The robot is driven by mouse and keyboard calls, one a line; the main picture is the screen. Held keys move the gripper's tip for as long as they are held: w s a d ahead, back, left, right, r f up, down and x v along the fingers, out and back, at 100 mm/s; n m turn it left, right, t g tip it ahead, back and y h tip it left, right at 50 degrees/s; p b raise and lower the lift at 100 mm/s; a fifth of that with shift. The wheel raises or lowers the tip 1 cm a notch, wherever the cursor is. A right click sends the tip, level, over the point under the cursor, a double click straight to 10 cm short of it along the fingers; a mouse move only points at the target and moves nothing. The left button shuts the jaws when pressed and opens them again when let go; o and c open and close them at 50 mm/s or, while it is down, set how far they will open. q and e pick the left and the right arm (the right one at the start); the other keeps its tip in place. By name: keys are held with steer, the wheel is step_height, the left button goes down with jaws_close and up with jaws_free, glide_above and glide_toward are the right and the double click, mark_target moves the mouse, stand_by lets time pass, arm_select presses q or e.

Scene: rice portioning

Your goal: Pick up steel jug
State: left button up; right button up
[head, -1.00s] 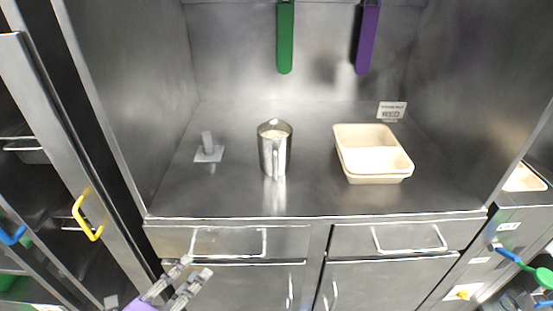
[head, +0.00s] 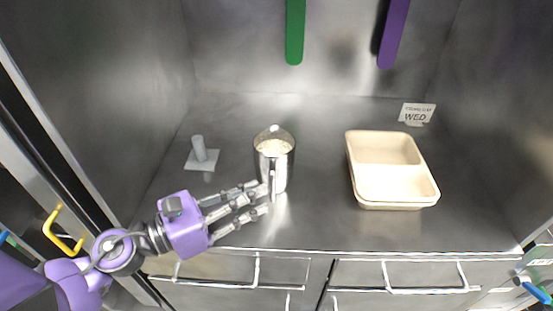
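The steel jug (head: 275,160) stands upright on the steel counter in the middle of the head view, with pale contents, likely rice, inside. Its handle (head: 273,187) faces the front. My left gripper (head: 268,198) comes in from the left, with its fingers pointing right at the jug's handle. My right gripper is not in view.
A cream two-compartment tray (head: 392,197) sits to the right of the jug. A small grey stand with an upright post (head: 200,155) is at the left. A "WED" sign (head: 416,113) stands at the back right. Green (head: 295,30) and purple (head: 393,32) handles hang above.

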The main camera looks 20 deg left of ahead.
mark_target(272, 185)
arm_select(q)
steer(key=shift+w+d+r+p, duration=0.4)
steer(key=shift+w+d+p, duration=0.1)
steer(key=shift+d, duration=0.05)
steer(key=p+x, duration=0.1)
steer(key=x, duration=0.2)
steer(key=shift+w+f+p, duration=0.1)
steer(key=shift+w+p, duration=0.2)
steer(key=shift+w, duration=0.1)
steer(key=shift+d+f, duration=0.1)
steer(key=shift+d, duration=0.05)
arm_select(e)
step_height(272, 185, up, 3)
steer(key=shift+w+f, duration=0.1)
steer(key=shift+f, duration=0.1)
arm_select(q)
jaws_close()
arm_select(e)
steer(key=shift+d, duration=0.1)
